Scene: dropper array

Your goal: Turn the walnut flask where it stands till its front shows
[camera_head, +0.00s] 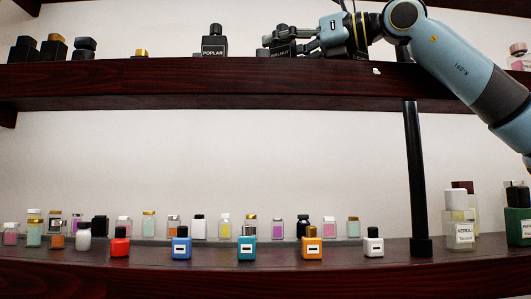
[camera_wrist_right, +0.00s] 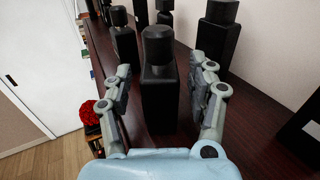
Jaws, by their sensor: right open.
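The walnut flask (camera_head: 282,41) is black with a black cap and stands on the upper shelf. Its pale label shows at a slant in the head view and is partly covered by my right gripper (camera_head: 297,46), which reaches in from the right. In the right wrist view a black flask (camera_wrist_right: 159,95) stands upright between the two fingers of my right gripper (camera_wrist_right: 160,98). The fingers are open, with gaps on both sides of it. No label shows on it there. My left gripper is not in view.
The black poplar flask (camera_head: 214,47) stands left of the walnut flask on the upper shelf (camera_head: 180,75). Further black flasks (camera_head: 54,47) stand at the far left. Several small colourful bottles line the lower shelf (camera_head: 200,270). A black post (camera_head: 414,170) joins the shelves.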

